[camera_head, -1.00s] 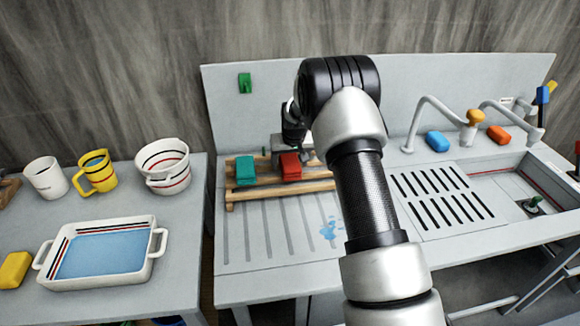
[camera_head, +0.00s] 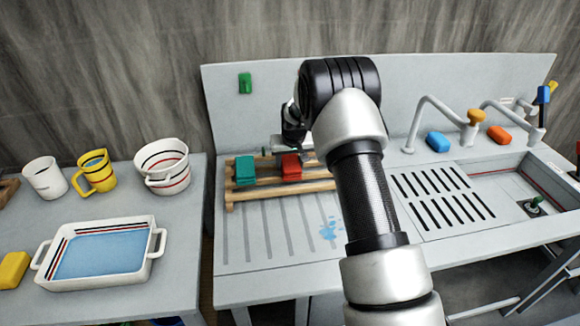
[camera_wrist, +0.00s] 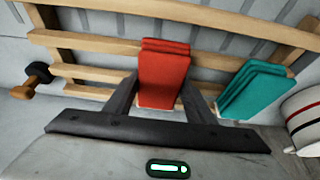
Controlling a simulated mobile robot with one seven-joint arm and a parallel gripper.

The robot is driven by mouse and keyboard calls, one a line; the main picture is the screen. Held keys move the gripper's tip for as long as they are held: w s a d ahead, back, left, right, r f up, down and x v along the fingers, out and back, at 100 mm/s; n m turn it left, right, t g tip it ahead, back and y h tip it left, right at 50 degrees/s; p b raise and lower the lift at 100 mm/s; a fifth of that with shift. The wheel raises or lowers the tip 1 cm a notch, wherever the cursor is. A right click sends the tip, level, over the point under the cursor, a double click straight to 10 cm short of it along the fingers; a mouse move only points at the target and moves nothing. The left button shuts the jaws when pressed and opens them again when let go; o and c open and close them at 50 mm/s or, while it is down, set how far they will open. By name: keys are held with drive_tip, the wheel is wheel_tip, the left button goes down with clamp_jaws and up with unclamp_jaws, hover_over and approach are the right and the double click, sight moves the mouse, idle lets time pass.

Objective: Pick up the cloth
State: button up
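A red folded cloth (camera_head: 291,167) lies on a wooden slatted rack (camera_head: 315,187), and it fills the middle of the wrist view (camera_wrist: 164,75). A teal folded cloth (camera_head: 245,170) lies beside it on the same rack, to the right in the wrist view (camera_wrist: 252,90). My gripper (camera_wrist: 162,88) is at the red cloth, with one dark finger on each side of it. The fingers stand wide apart, and any gap to the cloth's sides is very small. In the head view my arm comes in from the right and the fingertips are hidden.
The rack stands on a grey counter (camera_head: 285,245) with a back panel behind it. A drain grate (camera_head: 430,200), faucets (camera_head: 435,105), blue sponge (camera_head: 438,141) and orange sponge (camera_head: 499,135) are to the right. A side table at left holds cups, a bowl and a water-filled dish (camera_head: 100,285).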

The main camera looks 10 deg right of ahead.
sight(290, 161)
drive_tip(key=shift+c, duration=0.7)
drive_tip(key=shift+r+p, duration=0.55)
drive_tip(key=shift+r, duration=0.05)
wheel_tip(290, 161, up, 9)
drive_tip(key=shift+r+b, duration=0.15)
drive_tip(key=shift+b, duration=0.5)
